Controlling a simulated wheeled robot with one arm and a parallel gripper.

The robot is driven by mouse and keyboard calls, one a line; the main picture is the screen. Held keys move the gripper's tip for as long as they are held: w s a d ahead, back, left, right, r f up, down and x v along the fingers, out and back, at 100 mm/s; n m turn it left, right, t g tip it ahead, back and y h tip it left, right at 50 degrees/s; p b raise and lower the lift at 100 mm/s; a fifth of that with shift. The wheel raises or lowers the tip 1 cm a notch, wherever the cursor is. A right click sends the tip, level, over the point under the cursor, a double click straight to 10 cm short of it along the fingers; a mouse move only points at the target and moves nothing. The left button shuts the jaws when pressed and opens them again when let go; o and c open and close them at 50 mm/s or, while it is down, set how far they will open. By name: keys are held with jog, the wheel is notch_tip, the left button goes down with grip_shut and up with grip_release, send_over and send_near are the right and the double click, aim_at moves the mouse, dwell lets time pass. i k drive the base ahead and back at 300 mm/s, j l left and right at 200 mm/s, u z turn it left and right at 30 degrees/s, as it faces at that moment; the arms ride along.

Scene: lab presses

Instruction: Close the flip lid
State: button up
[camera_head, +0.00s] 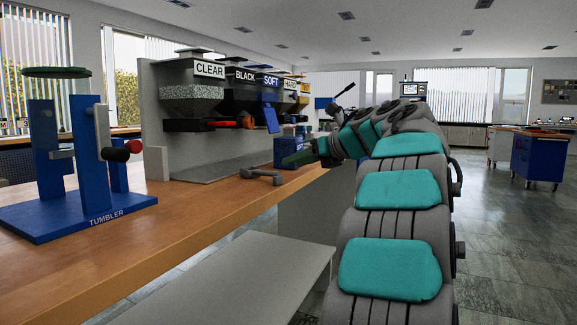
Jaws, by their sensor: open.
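A small blue box (285,147) stands on the wooden bench near its right end. A blue flat panel (271,119), which looks like its flip lid, stands up steeply above the box, tilted a little, so the lid appears open. My gripper (297,158) is at the front right of the box, low and close to it, below the raised lid. Its dark fingers overlap the box's lower right in the picture. I cannot tell whether they touch it. The fingers are small here and seem to hold nothing.
A grey metal handle-like part (261,175) lies on the bench in front of the box. Labelled hoppers (193,95) stand behind on a grey stand. A blue tumbler device (75,190) is at left. A lower grey surface (230,275) lies in front.

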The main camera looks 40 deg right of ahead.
aim_at(270, 117)
jog(key=z, duration=1.25)
